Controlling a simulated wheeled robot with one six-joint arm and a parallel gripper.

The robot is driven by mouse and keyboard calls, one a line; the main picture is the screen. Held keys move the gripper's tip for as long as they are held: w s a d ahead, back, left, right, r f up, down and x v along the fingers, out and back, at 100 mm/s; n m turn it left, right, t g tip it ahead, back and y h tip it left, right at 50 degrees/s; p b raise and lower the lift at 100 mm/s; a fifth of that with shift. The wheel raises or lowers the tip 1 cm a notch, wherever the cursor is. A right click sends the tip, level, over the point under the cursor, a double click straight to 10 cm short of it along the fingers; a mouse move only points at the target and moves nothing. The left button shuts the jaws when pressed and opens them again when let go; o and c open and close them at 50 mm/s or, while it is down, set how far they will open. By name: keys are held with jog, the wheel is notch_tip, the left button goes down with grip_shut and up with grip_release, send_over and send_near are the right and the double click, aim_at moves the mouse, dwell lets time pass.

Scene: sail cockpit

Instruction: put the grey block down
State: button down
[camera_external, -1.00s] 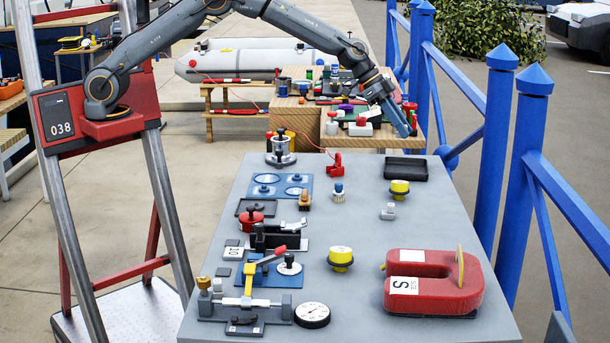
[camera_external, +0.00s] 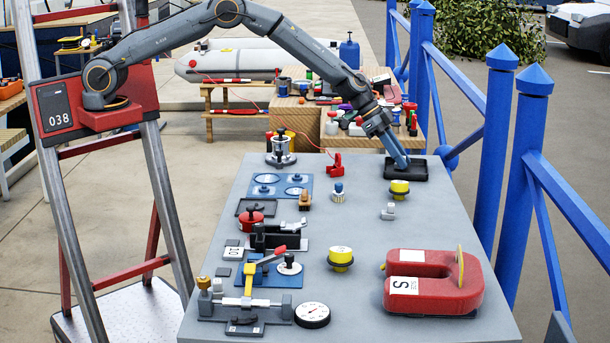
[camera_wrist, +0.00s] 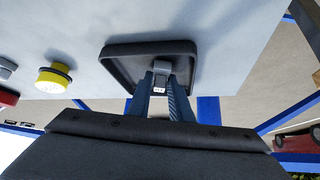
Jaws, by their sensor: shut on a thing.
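My gripper (camera_external: 402,163) reaches down to the black tray (camera_external: 420,177) at the far right of the grey table. In the wrist view the blue fingers (camera_wrist: 165,96) are shut on the grey block (camera_wrist: 168,67), which shows at their tips over the floor of the black tray (camera_wrist: 122,53). I cannot tell whether the block touches the tray floor. In the external view the block is hidden by the fingers.
A yellow and black knob (camera_external: 399,188) stands close in front of the tray. A small grey part (camera_external: 388,211) lies nearer. A large red magnet (camera_external: 434,281) lies at the near right. Blue railing posts (camera_external: 490,150) stand right of the table.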

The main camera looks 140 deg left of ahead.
jog(key=shift+f, duration=0.2)
jog(key=c, duration=1.6)
grip_release()
jog(key=shift+r, duration=0.15)
jog(key=shift+s+r, duration=0.1)
jog(key=shift+r, duration=0.15)
jog(key=b+v, duration=0.3)
jog(key=v, duration=0.8)
jog(key=shift+s+d+r, duration=0.15)
jog(key=shift+s, duration=0.15)
